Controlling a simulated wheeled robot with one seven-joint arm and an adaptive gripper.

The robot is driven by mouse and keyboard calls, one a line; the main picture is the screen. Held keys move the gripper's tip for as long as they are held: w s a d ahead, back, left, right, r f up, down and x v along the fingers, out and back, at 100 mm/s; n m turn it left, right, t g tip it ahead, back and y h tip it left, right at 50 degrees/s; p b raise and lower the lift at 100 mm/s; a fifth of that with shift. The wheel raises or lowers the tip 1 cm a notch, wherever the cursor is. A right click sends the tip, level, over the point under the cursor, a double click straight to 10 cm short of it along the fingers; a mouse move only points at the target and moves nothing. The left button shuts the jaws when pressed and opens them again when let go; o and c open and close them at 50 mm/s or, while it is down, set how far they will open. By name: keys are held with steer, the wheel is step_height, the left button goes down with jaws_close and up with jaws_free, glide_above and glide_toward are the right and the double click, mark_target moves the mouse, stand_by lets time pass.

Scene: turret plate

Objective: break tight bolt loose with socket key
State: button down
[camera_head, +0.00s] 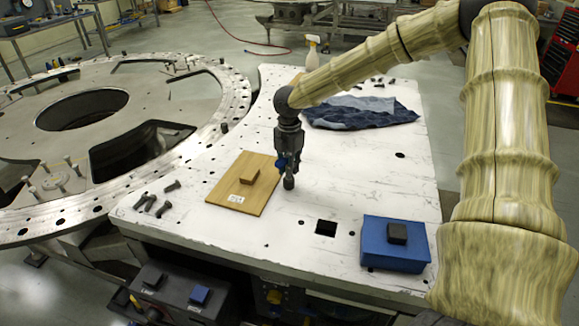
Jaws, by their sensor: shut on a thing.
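My gripper (288,165) points straight down over the white plate (340,180), just right of the wooden board. It is shut on a dark upright tool, seemingly the socket key (289,183), whose rounded lower end shows below the fingers. The socket end is at or just above the plate; I cannot tell whether it touches. No bolt shows under it, and the tight bolt cannot be told apart here. Several loose dark bolts (152,204) lie at the plate's left front corner.
A blue box (372,256) with a dark block on top stands at the front right, near a square hole (326,228). The large turret ring (225,75) is left.

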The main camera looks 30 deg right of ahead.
steer(key=shift+f, duration=0.25)
stand_by(0.4)
steer(key=shift+n+p, duration=1.1)
steer(key=shift+n, duration=0.3)
stand_by(6.0)
